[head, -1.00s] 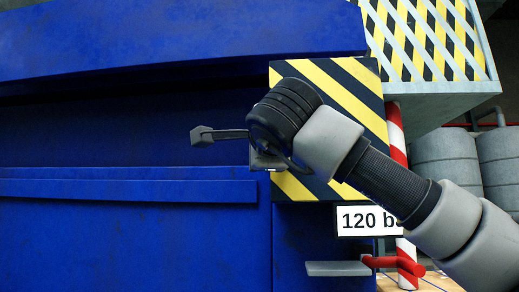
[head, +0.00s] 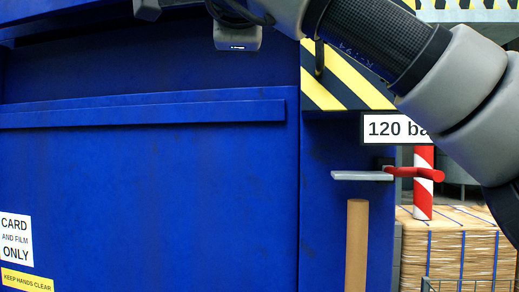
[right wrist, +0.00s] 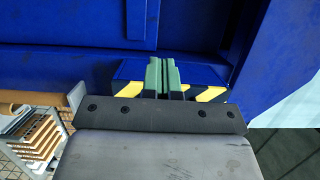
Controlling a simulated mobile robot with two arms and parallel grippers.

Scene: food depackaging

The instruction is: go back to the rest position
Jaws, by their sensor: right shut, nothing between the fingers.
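My right arm comes in from the upper right of the head view, in front of a large blue machine (head: 150,180). Its wrist is cut off by the top edge there, and the fingers do not show. In the right wrist view my right gripper (right wrist: 164,75) has green fingers, shut against each other and empty. Beyond them is a yellow-and-black striped surface (right wrist: 128,87) between blue walls. I cannot tell whether the fingers touch anything. My left gripper is in neither view.
A sign reading "120 ba" (head: 388,129), partly covered by my arm, sits above a red lever (head: 415,173) and a grey plate (head: 360,176). A red-and-white post (head: 423,190) and strapped bales (head: 465,245) stand at the right. A brown upright post (head: 357,245) is below.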

